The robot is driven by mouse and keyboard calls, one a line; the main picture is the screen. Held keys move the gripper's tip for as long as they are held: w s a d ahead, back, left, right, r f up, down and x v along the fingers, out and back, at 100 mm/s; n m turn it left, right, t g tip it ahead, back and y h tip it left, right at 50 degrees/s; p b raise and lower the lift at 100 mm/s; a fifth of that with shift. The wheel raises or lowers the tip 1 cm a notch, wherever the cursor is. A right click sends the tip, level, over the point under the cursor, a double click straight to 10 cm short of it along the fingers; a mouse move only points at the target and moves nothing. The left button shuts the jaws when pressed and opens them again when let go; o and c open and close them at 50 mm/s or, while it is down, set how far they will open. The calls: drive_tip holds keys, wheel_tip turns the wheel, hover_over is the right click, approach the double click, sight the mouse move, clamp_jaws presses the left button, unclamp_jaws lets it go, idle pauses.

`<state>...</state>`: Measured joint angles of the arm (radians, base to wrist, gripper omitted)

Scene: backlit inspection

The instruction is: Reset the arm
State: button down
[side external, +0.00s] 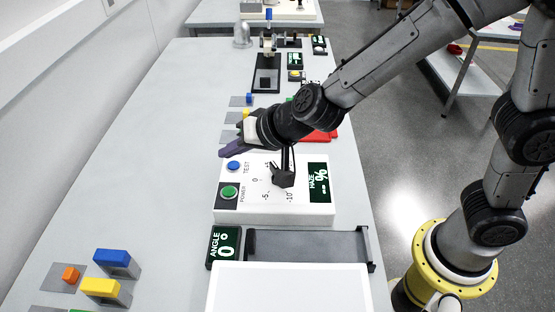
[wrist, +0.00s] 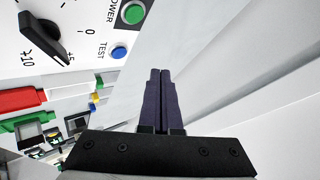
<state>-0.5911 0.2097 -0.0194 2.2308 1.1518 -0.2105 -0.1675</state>
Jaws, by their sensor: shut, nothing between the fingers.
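My gripper (wrist: 160,72) is shut and empty; its two dark fingers lie together in the wrist view. In the side view my gripper (side external: 224,154) hangs over the table just behind the white control box (side external: 300,213). The box carries a green POWER button (side external: 229,192), a blue TEST button (side external: 234,166), a black dial knob and a HAZE display (side external: 319,182) showing a percent sign. In the wrist view the green button (wrist: 133,12), blue button (wrist: 119,52) and black knob (wrist: 42,36) show at upper left. I cannot tell whether my fingers touch anything.
An ANGLE display (side external: 224,247) reads 0°, beside a dark grey stage (side external: 308,246) and a white panel (side external: 290,290) at the front. Blue (side external: 113,258), yellow (side external: 101,288) and orange (side external: 71,274) blocks sit front left. The table's left side is mostly clear.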

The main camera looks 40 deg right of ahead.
drive_tip(key=d+r+t, duration=0.3)
drive_tip(key=d+r, duration=0.6)
drive_tip(key=r, duration=0.2)
drive_tip(key=s+d+r+n, duration=0.2)
drive_tip(key=s+d+r, duration=0.3)
drive_tip(key=s+d, duration=0.15)
drive_tip(key=s+d+f+n+g+h, duration=0.1)
drive_tip(key=s+d+f+g, duration=0.2)
drive_tip(key=s, duration=0.6)
drive_tip(key=s+d+f+n+g+h, duration=0.2)
drive_tip(key=s+f, duration=0.4)
drive_tip(key=s, duration=0.3)
drive_tip(key=shift+s+d+f+g, duration=0.35)
drive_tip(key=shift+d+g, duration=0.25)
drive_tip(key=shift+d, duration=0.55)
